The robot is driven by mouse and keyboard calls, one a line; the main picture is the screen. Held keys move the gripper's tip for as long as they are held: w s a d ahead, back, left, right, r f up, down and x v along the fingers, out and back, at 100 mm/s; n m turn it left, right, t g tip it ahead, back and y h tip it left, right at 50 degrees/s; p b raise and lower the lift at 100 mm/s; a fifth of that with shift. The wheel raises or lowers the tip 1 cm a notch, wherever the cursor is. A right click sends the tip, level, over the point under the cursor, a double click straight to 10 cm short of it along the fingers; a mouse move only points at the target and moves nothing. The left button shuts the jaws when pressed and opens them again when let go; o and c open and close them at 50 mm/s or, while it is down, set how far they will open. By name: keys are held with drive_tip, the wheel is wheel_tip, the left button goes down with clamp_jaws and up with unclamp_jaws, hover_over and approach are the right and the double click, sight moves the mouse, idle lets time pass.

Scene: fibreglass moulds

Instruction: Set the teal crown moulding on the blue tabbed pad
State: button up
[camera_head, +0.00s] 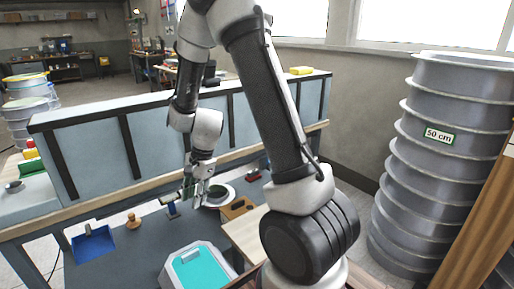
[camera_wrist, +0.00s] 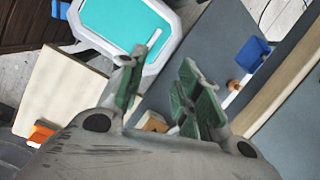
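My gripper (camera_head: 190,198) hangs over the dark bench in the head view, just left of a round green disc in a white rim (camera_head: 217,194). In the wrist view its green-padded fingers (camera_wrist: 160,72) stand apart, with nothing seen between them. A teal panel in a pale, corner-cut frame (camera_head: 208,270) lies at the bench front; it also shows in the wrist view (camera_wrist: 120,22), with a white bar (camera_wrist: 154,38) on it. A flat blue piece with a tab (camera_head: 93,244) lies at the left; it shows at upper right in the wrist view (camera_wrist: 252,51). I cannot make out a separate teal moulding.
A wooden knob (camera_head: 133,221) and a small blue-and-white tool (camera_head: 172,208) lie left of my gripper. A wooden box (camera_head: 236,208) and a pale board (camera_head: 245,233) lie to the right. A blue-grey partition (camera_head: 90,150) runs behind. Stacked grey rings (camera_head: 440,160) stand far right.

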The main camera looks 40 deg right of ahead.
drive_tip(key=s+d+r+n+t, duration=0.1)
drive_tip(key=s+d+r+n, duration=0.2)
drive_tip(key=r, duration=0.7)
drive_tip(key=s+d+r+n+t+h, duration=0.1)
drive_tip(key=s+d+r+n, duration=0.2)
drive_tip(key=s+r+n, duration=0.2)
drive_tip(key=s+d+r+n+t+h, duration=0.1)
drive_tip(key=s+d+r+n, duration=0.3)
drive_tip(key=s+r, duration=0.5)
drive_tip(key=s+n+h, duration=0.1)
drive_tip(key=s+n, duration=0.1)
drive_tip(key=s, duration=0.3)
drive_tip(key=shift+r+t, duration=0.2)
drive_tip(key=shift+t, duration=0.1)
